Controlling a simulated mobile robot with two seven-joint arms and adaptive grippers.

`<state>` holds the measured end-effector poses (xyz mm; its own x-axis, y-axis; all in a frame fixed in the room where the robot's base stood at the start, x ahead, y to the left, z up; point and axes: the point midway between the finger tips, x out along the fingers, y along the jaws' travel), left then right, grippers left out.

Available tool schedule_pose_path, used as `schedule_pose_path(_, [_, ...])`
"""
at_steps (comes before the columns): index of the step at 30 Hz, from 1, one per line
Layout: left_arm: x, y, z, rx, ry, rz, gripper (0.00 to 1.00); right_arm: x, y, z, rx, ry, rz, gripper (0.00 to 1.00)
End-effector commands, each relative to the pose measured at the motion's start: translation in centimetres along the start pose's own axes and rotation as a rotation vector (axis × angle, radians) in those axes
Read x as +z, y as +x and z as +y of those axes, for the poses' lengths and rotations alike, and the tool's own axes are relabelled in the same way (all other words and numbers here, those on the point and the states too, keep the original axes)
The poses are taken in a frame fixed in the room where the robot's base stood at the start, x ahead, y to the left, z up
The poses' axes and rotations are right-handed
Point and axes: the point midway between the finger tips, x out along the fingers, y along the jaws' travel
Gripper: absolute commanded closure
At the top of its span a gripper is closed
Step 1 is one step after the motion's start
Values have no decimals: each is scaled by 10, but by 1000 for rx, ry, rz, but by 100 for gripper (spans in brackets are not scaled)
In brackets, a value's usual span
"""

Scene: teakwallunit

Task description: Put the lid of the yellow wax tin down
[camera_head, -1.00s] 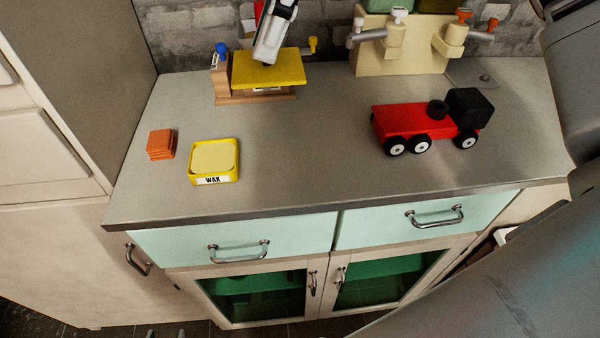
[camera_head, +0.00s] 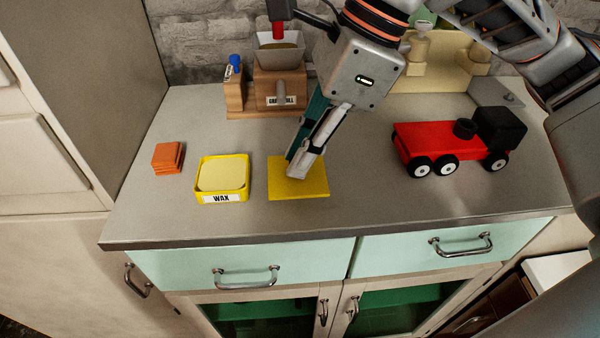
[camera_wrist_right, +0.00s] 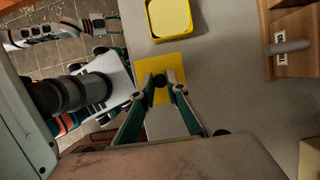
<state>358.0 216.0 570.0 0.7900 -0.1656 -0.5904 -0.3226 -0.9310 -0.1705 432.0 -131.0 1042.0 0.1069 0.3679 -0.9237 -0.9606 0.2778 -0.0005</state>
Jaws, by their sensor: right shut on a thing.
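The yellow lid (camera_head: 312,189) is a flat square in my right gripper (camera_head: 297,168), to the right of the wax tin. It lies level at or just above the counter; I cannot tell whether it touches. The right gripper is shut on the lid, and its fingers cover part of it. The yellow wax tin (camera_head: 221,197) stands open on the counter with pale wax inside. The right wrist view also shows the lid (camera_wrist_right: 174,74) at the fingertips, apart from the tin (camera_wrist_right: 153,30).
Orange blocks (camera_head: 167,157) are stacked left of the tin. A wooden mill (camera_head: 279,88) stands behind, and a red toy truck (camera_head: 437,143) is to the right. The counter's front edge (camera_head: 230,240) is close; the counter between lid and truck is clear.

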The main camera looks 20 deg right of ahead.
Motion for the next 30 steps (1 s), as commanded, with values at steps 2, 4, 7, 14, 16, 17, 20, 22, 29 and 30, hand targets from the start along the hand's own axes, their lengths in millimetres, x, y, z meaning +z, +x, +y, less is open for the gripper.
schedule_pose_path(2, [0,0,0,0,1,0,60,-2,4,0,0,0,0,100])
schedule_pose_path(4, [2,1,1,1,1,-3,60,-4,9,0,1,-1,0,100])
schedule_pose_path(7, [7,1,2,4,1,-8,60,-10,23,0,4,1,2,100])
schedule_pose_path(14, [0,1,3,6,2,5,60,-17,41,0,0,1,-1,100])
schedule_pose_path(16, [-4,1,2,5,2,11,60,-17,40,0,-2,0,-1,100])
schedule_pose_path(17, [-4,1,2,5,2,12,60,-17,40,0,-2,0,-1,100])
schedule_pose_path(20, [-4,1,2,5,3,12,60,-17,40,0,-2,0,-1,100])
schedule_pose_path(22, [-2,2,2,6,2,9,60,-18,42,0,-1,0,0,100])
schedule_pose_path(29, [-1,2,3,6,3,8,60,-18,43,0,-1,0,0,69])
schedule_pose_path(30, [-1,2,3,7,3,8,60,-18,43,0,-1,0,0,69])
